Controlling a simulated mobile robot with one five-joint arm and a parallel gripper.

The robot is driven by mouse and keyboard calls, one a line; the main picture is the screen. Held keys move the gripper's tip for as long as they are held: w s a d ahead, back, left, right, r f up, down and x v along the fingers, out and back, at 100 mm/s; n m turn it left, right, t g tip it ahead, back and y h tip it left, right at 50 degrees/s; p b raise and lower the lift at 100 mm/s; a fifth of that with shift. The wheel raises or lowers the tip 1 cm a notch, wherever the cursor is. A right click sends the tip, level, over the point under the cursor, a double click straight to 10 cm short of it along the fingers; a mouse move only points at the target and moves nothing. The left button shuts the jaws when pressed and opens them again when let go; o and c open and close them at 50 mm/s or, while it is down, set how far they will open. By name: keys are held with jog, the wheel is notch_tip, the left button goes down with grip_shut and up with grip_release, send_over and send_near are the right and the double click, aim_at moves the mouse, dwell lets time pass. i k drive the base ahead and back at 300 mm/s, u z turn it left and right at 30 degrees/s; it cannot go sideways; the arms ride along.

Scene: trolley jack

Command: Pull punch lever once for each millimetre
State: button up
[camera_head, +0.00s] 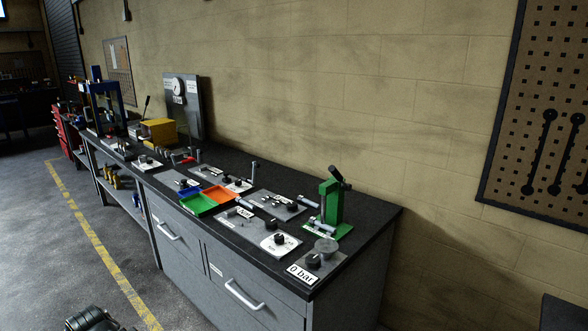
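A green press-like stand (330,205) stands upright near the right end of the dark workbench top. A black lever (340,178) sits at its top, tilted, and looks like the punch lever. A small light label lies at its foot; its text is too small to read. No millimetre reading can be made out. My gripper's fingers are not visible. A dark rounded part at the bottom left edge may belong to my arm, far from the lever.
The bench (232,243) carries several grey plates with black knobs, green and orange trays (198,204), and a "0 bar" sign (302,273) at the front right corner. A gauge panel (184,104) stands behind. The floor (105,240) left of the bench is clear, with a yellow line.

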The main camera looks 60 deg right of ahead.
aim_at(339, 177)
jog(key=u, duration=0.05)
jog(key=i, duration=0.95)
jog(key=z, duration=0.5)
